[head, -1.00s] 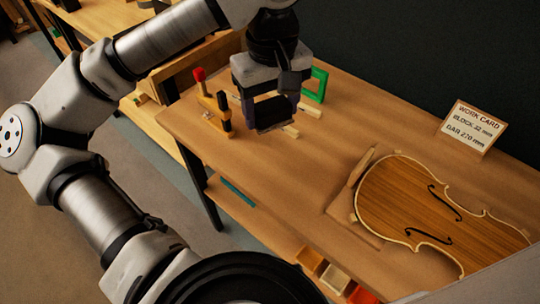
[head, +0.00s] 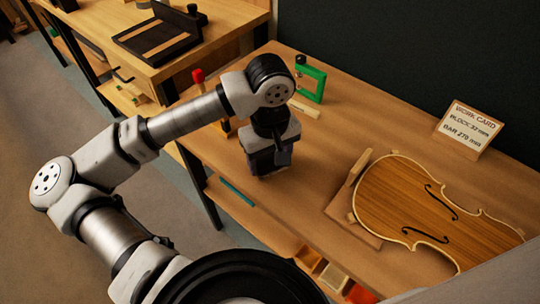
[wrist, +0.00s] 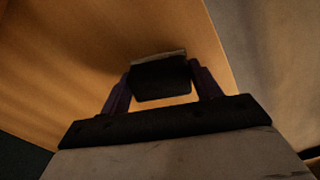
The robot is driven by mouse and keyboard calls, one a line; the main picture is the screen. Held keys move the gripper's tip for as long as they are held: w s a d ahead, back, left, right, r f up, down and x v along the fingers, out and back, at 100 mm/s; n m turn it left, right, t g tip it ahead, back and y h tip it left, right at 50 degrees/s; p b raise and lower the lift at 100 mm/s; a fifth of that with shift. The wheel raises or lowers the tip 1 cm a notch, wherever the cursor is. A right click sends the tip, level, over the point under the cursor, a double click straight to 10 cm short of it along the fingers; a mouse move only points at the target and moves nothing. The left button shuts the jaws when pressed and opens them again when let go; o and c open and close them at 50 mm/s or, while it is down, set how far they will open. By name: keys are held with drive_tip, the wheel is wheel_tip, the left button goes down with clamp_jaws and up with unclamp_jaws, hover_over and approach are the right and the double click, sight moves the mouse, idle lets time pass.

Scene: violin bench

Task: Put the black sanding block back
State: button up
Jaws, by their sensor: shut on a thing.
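The black sanding block (wrist: 160,80) sits between the two fingers of my gripper (wrist: 162,88) in the wrist view, with a paler strip along its far edge. My gripper is shut on it. In the head view my gripper (head: 266,168) points down over the front part of the workbench (head: 318,160), left of the violin body. The block cannot be made out there, hidden by the gripper. I cannot tell whether the block touches the bench top. The wrist view shows the wooden surface beneath it and the bench edge to its right.
A violin body (head: 425,205) lies at the right beside a work card (head: 468,128). A green clamp (head: 312,82) and pale wood pieces (head: 305,108) stand behind my gripper. A red-topped clamp (head: 198,76) is partly hidden by my arm. Coloured bins (head: 334,276) sit below the front edge.

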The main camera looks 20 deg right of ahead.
sight(270, 157)
drive_tip(key=shift+f+b, duration=0.2)
drive_tip(key=shift+b, duration=0.1)
drive_tip(key=o, duration=1)
drive_tip(key=shift+c, duration=0.2)
drive_tip(key=shift+r, duration=0.2)
drive_tip(key=shift+r+p, duration=0.25)
drive_tip(key=shift+p, duration=0.15)
wheel_tip(270, 157, up, 12)
drive_tip(key=shift+f+b, duration=0.2)
drive_tip(key=shift+b, duration=0.25)
